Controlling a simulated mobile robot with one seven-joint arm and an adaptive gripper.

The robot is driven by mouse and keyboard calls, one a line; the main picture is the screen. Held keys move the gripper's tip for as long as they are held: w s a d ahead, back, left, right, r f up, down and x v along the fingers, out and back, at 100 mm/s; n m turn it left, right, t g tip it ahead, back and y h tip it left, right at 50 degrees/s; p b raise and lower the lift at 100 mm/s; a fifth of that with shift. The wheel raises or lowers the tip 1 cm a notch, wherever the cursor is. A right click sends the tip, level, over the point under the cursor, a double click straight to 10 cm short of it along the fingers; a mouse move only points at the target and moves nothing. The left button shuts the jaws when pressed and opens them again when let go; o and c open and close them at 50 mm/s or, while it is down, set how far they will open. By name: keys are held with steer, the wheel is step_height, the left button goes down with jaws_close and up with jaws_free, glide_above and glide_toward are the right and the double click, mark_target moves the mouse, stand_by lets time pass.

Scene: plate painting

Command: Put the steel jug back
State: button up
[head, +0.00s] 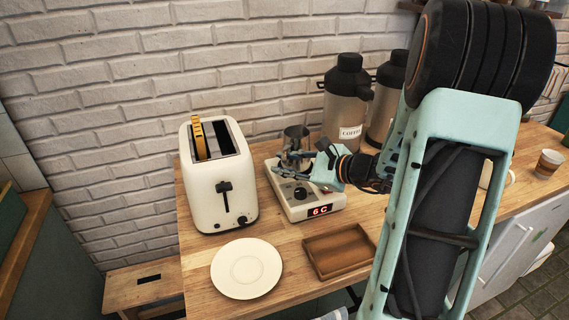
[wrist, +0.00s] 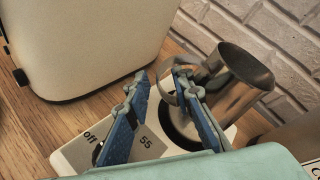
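The steel jug (head: 296,136) is upright at the back of the white hot plate (head: 318,211), which has a dial and a red display reading "6 C". In the wrist view the jug (wrist: 240,78) shows its open mouth and part of its handle behind my right finger. My gripper (head: 286,165) is low over the hot plate, in front of the jug. The jug's base is partly hidden.
A cream toaster (head: 212,185) stands close on the left. A white plate (head: 246,268) and an empty wooden tray (head: 340,250) lie in front. A coffee flask (head: 346,110) stands behind right, near the brick wall. A small cup (head: 549,164) is far right.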

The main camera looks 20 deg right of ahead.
steer(key=shift+r, duration=0.25)
steer(key=v, duration=1.2)
steer(key=shift+s+f, duration=0.1)
steer(key=shift+f, duration=0.1)
steer(key=shift+d, duration=0.1)
